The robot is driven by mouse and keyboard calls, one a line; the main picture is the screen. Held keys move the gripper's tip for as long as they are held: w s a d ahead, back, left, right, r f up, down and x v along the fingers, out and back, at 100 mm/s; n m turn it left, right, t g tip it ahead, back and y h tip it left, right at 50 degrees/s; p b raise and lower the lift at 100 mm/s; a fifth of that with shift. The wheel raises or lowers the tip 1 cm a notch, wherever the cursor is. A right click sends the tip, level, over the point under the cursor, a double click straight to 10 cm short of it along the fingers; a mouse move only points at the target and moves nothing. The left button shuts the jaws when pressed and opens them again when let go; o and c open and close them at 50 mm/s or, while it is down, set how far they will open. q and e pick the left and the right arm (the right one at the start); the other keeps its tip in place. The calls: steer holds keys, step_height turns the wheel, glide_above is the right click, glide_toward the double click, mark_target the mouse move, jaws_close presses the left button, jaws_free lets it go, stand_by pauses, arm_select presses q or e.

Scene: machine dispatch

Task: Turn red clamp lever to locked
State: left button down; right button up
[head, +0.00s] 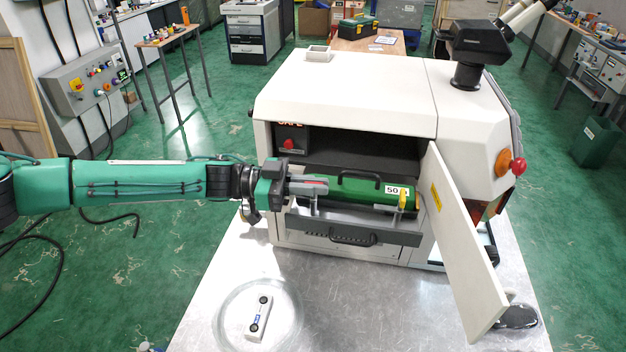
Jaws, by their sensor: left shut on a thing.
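My left gripper (316,188) reaches in from the left to the open front of the white machine (345,92). It is shut at the left end of a green cylinder (350,187), where a small red part, seemingly the red clamp lever (314,180), shows between its fingers. The fingers hide most of the lever, so its angle is hard to tell. The cylinder lies level on a grey drawer (345,228) and has a dark handle and a "50" label. A yellow part (403,199) stands at its right end. My right gripper is out of view.
The machine's white door (462,245) stands open at the right. A red button (289,144) is inside at the left; a red knob (518,166) sticks out on the right side. A round clear dish (228,318) with a white device (258,318) lies on the table in front.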

arm_select(q)
steer(key=shift+m+g, duration=0.6)
steer(key=shift+g, duration=0.3)
steer(key=c, duration=1.5)
jaws_free()
steer(key=shift+c, duration=0.2)
steer(key=shift+w+a+f, duration=0.15)
steer(key=shift+a, duration=0.3)
steer(key=w+a+b, duration=0.2)
steer(key=a+b, duration=0.3)
steer(key=a, duration=0.7)
steer(key=shift+w+a, duration=0.3)
